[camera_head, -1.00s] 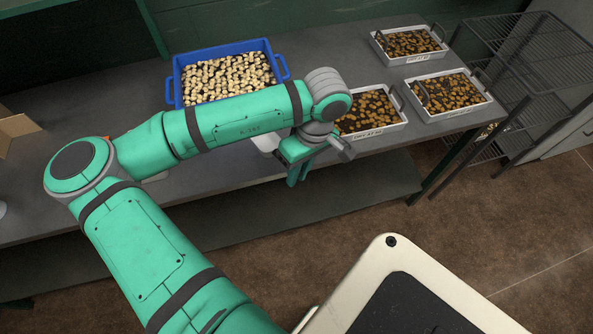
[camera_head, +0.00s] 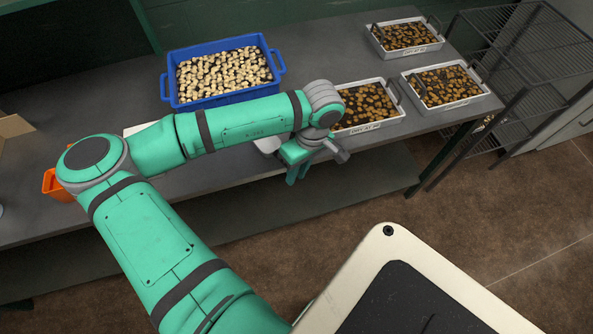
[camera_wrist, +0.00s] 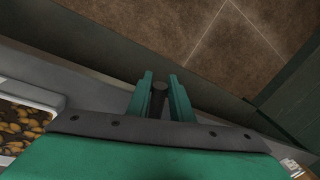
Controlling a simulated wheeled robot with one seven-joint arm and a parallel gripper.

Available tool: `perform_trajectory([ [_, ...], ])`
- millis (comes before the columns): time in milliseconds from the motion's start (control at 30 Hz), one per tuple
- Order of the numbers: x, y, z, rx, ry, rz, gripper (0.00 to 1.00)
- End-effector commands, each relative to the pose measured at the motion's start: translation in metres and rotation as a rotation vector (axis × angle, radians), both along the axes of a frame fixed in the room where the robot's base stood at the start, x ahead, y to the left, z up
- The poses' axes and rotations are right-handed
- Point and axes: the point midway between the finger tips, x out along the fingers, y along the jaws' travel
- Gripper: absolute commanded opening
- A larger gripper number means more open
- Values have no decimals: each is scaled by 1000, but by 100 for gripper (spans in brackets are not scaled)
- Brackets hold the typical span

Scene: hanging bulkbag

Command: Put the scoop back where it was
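My gripper (camera_head: 297,174) is at the front edge of the table, left of the near tray of brown pieces. In the wrist view my gripper (camera_wrist: 161,82) has its two green fingers on either side of a dark, round-ended bar (camera_wrist: 158,98), which looks like the scoop's handle. The fingers appear shut on it. The rest of the scoop is hidden. An orange container (camera_head: 56,186) stands on the left of the table, partly behind my arm.
A blue crate (camera_head: 167,88) of pale pieces stands at the back of the grey table (camera_head: 318,58). Labelled trays (camera_head: 375,127) (camera_head: 452,103) (camera_head: 408,52) stand on the right. A wire rack (camera_head: 525,50) is beyond. Pale edges of something (camera_head: 266,145) show behind my arm.

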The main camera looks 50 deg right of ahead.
Motion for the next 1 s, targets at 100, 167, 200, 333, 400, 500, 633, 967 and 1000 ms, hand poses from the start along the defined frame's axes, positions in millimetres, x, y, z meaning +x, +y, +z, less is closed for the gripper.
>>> perform_trajectory([
  [100, 0, 0, 0, 0, 0, 1, 35],
  [167, 0, 0, 0, 0, 0, 1, 35],
  [200, 0, 0, 0, 0, 0, 1, 35],
  [333, 1, 0, 1, 0, 0, 2, 35],
  [400, 1, 0, 2, 0, -1, 1, 35],
  [500, 0, -2, 10, -2, -2, 0, 35],
  [633, -2, -6, 31, -3, -1, -1, 35],
  [967, -8, -17, 94, -1, -1, 0, 35],
  [1000, -9, -19, 100, -2, -2, 0, 35],
])
